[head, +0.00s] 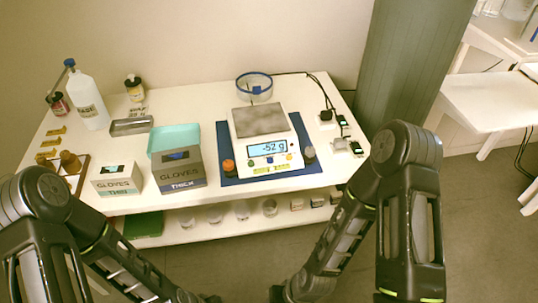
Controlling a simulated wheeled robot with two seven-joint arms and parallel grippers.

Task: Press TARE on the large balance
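The large balance (262,139) stands on a blue mat (226,150) at the right half of the white table. Its grey weighing pan (259,119) is empty. Its lit display (267,149) reads -52 g. Small coloured buttons sit on its front panel; their lettering is too small to read. A clear round ring with a blue rim (255,87) stands behind the pan. Both of my arms hang low in front of the table, away from the balance. Their lower ends run to the bottom edge, and no gripper fingers show.
Plugs and a cable (325,112) lie at right. A lower shelf holds glasses.

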